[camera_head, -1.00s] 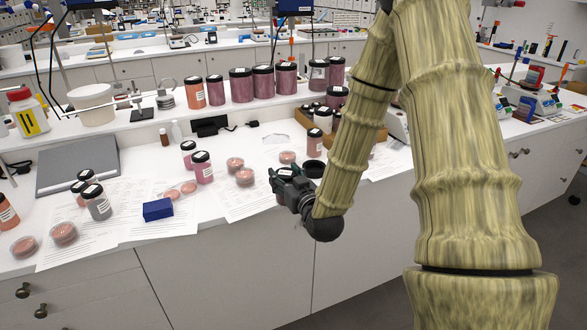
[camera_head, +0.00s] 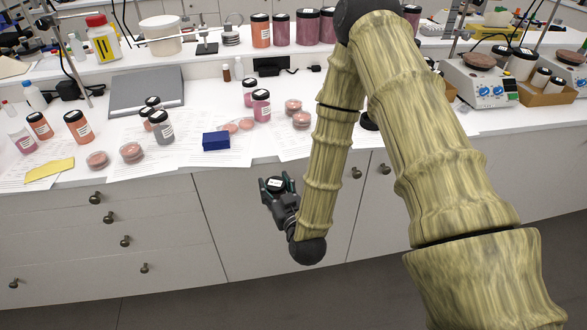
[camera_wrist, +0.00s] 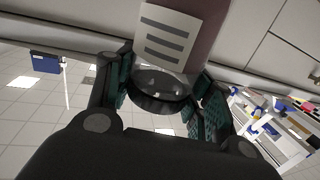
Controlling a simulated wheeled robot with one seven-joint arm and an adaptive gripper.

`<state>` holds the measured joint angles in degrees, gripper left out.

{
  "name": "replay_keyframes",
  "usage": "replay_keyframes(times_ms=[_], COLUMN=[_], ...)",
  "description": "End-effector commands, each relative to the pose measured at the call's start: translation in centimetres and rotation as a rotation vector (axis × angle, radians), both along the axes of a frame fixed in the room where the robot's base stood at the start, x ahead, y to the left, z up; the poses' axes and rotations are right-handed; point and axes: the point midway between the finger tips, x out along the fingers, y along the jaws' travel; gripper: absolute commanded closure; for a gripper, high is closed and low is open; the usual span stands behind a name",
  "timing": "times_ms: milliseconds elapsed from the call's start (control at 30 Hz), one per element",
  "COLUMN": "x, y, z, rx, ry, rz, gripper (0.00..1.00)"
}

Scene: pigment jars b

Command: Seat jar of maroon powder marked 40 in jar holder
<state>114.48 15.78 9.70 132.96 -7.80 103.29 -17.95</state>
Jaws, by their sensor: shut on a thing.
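My gripper (camera_head: 277,190) is shut on a jar with a black lid (camera_head: 273,184), in front of the cabinet doors and clear of the bench edge. In the wrist view the jar's dull maroon body (camera_wrist: 205,30) with a white striped label shows between the gripper pads (camera_wrist: 162,95), its black-rimmed end towards the camera. I cannot read its number. A round black thing (camera_head: 369,121), perhaps the jar holder, shows on the bench, partly hidden behind my arm.
A grey laptop-like slab (camera_head: 147,90) lies behind. Floor in front is clear.

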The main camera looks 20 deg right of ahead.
Motion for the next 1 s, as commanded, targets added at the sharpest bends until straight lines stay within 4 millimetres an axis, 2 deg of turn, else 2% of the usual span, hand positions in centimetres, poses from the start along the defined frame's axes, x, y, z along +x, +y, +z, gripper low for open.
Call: replay_keyframes(times_ms=[200,400,1000], x=[-0.5,-0.8,-0.6], y=[2.9,4.6,4.4], z=[-2.0,-3.2,-2.7], rx=[0.007,0.015,0.008], ry=[0.008,0.015,0.002], rz=[0.021,0.03,0.029], gripper=[0.9,0.9,0.9])
